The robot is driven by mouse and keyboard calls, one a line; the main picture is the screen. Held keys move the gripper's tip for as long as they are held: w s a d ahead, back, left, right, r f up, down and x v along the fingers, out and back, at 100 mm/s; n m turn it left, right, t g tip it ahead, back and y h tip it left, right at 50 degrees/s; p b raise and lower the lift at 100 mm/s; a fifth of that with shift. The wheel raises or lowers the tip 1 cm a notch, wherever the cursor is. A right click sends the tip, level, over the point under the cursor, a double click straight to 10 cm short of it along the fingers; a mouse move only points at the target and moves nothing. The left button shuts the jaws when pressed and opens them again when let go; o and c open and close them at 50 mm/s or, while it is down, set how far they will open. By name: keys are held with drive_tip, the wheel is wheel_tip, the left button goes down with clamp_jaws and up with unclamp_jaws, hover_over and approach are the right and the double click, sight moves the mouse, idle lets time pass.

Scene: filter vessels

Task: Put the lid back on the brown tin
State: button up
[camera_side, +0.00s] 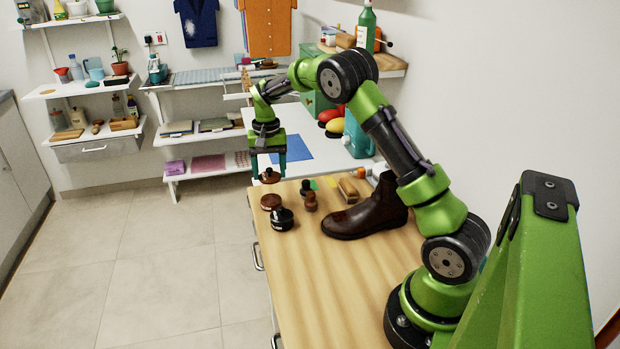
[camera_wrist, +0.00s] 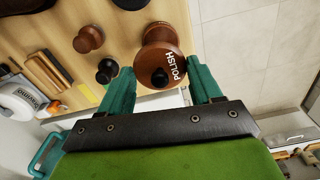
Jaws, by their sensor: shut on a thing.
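My gripper (camera_side: 268,170) is shut on a round brown lid (camera_side: 269,178), holding it by its black knob in the air. In the wrist view the lid (camera_wrist: 153,58) shows the word POLISH, and its black knob (camera_wrist: 160,77) lies between the fingertips. The brown tin (camera_side: 271,202) stands on the wooden bench just below the lid, with a visible gap between them in the side view. In the wrist view a brown body (camera_wrist: 168,12) shows behind the lid, which hides part of it. I cannot see inside the tin.
A black tin (camera_side: 282,220) stands close beside the brown tin. A brown knobbed piece (camera_side: 310,202), a black knobbed piece (camera_side: 305,187) and a dark boot (camera_side: 368,212) stand to the right. A wooden brush (camera_side: 347,190) lies behind. The bench front (camera_side: 310,290) is clear.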

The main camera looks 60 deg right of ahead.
sight(271, 199)
drive_tip(key=shift+a+f, duration=0.15)
drive_tip(key=shift+f, duration=2.9)
drive_tip(key=shift+f, duration=0.15)
drive_tip(key=o, duration=1.2)
drive_tip(key=shift+r, duration=3.55)
drive_tip(key=shift+c, duration=0.2)
